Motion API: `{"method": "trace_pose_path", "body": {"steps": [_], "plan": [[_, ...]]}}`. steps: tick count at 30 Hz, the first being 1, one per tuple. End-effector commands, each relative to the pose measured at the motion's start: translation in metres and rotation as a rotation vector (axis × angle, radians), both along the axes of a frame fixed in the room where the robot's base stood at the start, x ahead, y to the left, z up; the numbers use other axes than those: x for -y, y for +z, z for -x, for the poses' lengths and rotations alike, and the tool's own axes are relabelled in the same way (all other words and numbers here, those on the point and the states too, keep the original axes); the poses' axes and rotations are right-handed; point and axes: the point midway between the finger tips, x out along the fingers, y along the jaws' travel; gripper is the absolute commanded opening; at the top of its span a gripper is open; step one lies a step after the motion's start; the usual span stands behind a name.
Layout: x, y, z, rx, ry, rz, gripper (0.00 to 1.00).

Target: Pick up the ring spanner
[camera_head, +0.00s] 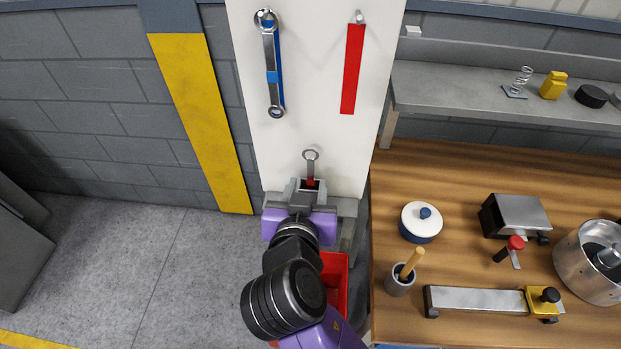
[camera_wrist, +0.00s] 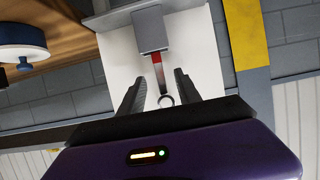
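A small ring spanner (camera_head: 311,166) with a red band stands upright in front of a white board, ring end up. In the wrist view the spanner (camera_wrist: 158,72) comes out of a grey block (camera_wrist: 150,28), with its ring near my fingertips. My gripper (camera_head: 308,186) is open, with one finger on each side of the spanner. The wrist view shows a gap between the spanner and both fingers of my gripper (camera_wrist: 160,88). A larger spanner (camera_head: 271,62) with rings at both ends and a blue band hangs higher on the board. The small spanner's lower end is hidden.
A red strip (camera_head: 352,68) hangs on the white board (camera_head: 315,95). A red bin (camera_head: 335,280) is below my arm. At the right, a wooden bench (camera_head: 450,170) holds a lidded pot (camera_head: 421,222), a grey cup (camera_head: 399,283), and metal fixtures. A grey shelf (camera_head: 450,90) is above it.

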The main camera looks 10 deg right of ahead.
Motion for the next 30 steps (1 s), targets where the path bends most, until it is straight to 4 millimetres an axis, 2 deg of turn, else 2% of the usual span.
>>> {"method": "trace_pose_path", "body": {"steps": [7,16,17,22,23,30], "plan": [[0.012,-0.010,-0.029,-0.002,-0.001,0.002,0.40],[0.013,-0.013,-0.033,0.000,0.000,0.001,0.40],[0.013,-0.013,-0.033,0.000,0.000,0.001,0.36],[0.013,-0.013,-0.033,0.000,0.000,0.001,0.03],[0.013,-0.013,-0.033,0.000,0.000,0.001,0.00],[0.013,-0.013,-0.033,0.001,0.001,0.001,0.00]]}}
